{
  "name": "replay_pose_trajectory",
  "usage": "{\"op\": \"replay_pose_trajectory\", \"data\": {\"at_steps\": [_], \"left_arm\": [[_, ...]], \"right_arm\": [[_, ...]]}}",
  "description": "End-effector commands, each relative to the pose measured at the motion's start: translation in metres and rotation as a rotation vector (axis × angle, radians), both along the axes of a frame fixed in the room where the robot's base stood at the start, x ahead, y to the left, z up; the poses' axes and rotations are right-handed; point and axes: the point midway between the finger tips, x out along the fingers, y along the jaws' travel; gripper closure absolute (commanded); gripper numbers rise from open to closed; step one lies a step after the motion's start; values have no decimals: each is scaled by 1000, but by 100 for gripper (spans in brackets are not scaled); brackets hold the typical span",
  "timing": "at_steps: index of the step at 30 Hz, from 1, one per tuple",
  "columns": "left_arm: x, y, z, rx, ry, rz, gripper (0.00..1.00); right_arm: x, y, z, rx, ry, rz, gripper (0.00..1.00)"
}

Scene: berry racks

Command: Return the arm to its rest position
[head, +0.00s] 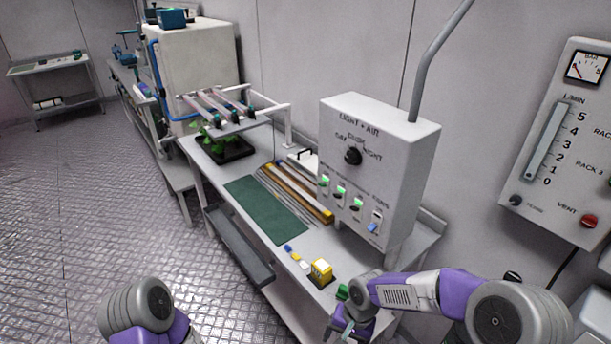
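My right arm reaches in from the lower right, grey and purple. Its gripper (345,331) is low at the bench's front right corner, below the light and air control box (372,140). The fingers are small and partly cut off by the bottom edge, so I cannot tell whether they are open or shut. A small green piece (342,292) shows right beside the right wrist; I cannot tell whether it is touched. Of my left arm only a grey and purple joint shows at the bottom left; its gripper is out of view.
The bench (320,297) carries a green mat (266,208), a yellow block (321,269), long strips (297,192) and a black plant tray (236,151) under a rack (222,107). A gauge panel (561,140) is on the right wall. The floor at left is clear.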

Motion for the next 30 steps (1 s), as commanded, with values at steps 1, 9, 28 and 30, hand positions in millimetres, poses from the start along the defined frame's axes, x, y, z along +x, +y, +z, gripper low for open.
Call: {"op": "replay_pose_trajectory", "data": {"at_steps": [1,9,28,30], "left_arm": [[-1,0,0,0,2,-1,57],[-1,0,0,-1,3,-1,57],[-1,0,1,-1,3,-1,57],[-1,0,0,-1,3,-1,57]], "right_arm": [[-8,3,-16,30,11,15,22],[-62,19,-109,208,-16,80,22],[-139,-2,-183,175,-133,120,22],[-138,-2,-183,175,-133,120,29]]}}
